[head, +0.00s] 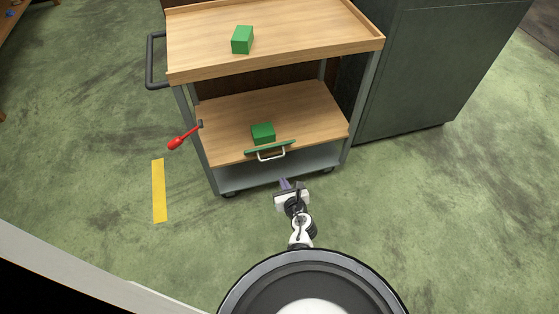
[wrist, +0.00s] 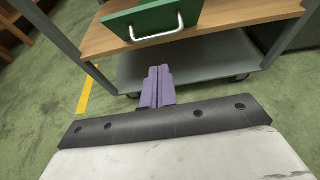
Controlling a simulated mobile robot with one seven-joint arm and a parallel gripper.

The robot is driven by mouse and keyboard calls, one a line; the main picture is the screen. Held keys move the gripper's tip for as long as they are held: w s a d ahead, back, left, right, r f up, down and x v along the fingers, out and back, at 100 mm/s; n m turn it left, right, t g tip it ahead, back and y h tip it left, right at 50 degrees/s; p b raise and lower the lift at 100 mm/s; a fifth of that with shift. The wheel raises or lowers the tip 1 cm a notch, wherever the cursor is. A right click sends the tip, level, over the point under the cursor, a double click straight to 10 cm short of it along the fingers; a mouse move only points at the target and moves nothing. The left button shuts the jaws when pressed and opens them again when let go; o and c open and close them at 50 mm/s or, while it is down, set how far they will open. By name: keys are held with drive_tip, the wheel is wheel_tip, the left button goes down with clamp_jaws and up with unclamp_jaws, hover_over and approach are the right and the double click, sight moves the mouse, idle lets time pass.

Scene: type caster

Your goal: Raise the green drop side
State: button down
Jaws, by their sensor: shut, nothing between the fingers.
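The green drop side (head: 270,147) is a narrow green panel at the front edge of the cart's wooden lower shelf (head: 224,134). A pale U-shaped handle (head: 271,156) is on its front. In the wrist view the green drop side (wrist: 150,18) and its metal handle (wrist: 157,32) are at the top. My gripper (head: 285,184) is in front of the cart, below and apart from the handle. In the wrist view my gripper (wrist: 158,78) has its purple fingers together and holds nothing.
A green block (head: 263,133) sits behind the drop side, another (head: 242,39) on the top shelf. A red-handled lever (head: 182,138) sticks out at the cart's left. A grey bottom shelf (head: 235,180) lies below. A dark cabinet (head: 425,75) stands right. Floor left is clear.

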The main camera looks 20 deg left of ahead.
drive_tip(key=w+a, duration=0.6)
drive_tip(key=w, duration=0.3)
drive_tip(key=shift+w+a+f, duration=0.35)
drive_tip(key=shift+a+f, duration=0.05)
drive_tip(key=shift+a+f+b, duration=0.1)
drive_tip(key=shift+b, duration=0.2)
idle(0.6)
